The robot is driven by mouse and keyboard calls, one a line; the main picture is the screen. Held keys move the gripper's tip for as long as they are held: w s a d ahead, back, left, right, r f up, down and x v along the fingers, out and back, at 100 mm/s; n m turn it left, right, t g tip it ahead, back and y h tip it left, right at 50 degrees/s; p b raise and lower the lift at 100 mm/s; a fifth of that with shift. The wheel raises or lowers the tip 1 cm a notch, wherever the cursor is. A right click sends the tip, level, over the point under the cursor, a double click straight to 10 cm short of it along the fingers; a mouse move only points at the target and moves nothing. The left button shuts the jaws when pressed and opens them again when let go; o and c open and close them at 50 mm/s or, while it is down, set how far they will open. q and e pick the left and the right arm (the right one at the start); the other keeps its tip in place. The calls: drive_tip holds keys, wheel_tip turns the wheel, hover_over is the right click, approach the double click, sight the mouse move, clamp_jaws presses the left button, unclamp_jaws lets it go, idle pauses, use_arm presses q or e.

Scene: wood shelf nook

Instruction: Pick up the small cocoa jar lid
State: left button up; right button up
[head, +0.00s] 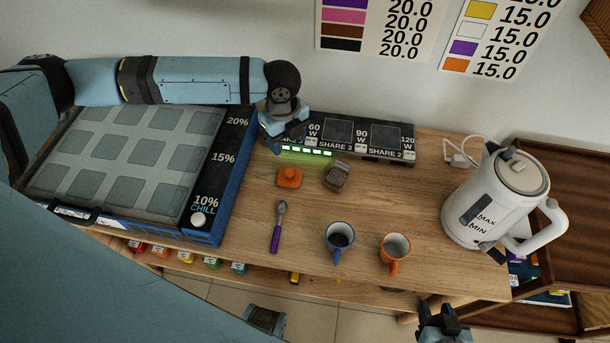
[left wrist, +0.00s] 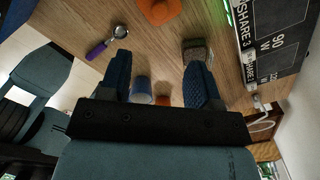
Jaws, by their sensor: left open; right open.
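A small orange piece with a raised knob (head: 289,177), which looks like the cocoa jar lid, lies on the wooden counter. It also shows at the top edge of the left wrist view (left wrist: 160,10). A small jar with brown contents (head: 337,177) is to its right, and it shows in the left wrist view (left wrist: 196,50) too. My left gripper (head: 275,146) is open and empty above the counter, behind the orange piece and apart from it. Its two spread fingers show in the left wrist view (left wrist: 158,64). My right gripper (head: 443,312) is open and low at the bottom edge.
A white kettle (head: 490,205) is at right, a blue-edged chill tray (head: 223,178) at left. A black power strip (head: 372,137) runs along the wall.

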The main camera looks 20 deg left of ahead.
use_arm(q)
hover_over(289, 171)
drive_tip(key=f, duration=0.8)
drive_tip(key=shift+a+f, duration=0.1)
drive_tip(key=shift+a, duration=0.1)
drive_tip(key=shift+d+f, duration=0.2)
drive_tip(key=shift+f, duration=2.45)
drive_tip(key=c, duration=1)
drive_tip(key=shift+r, duration=0.1)
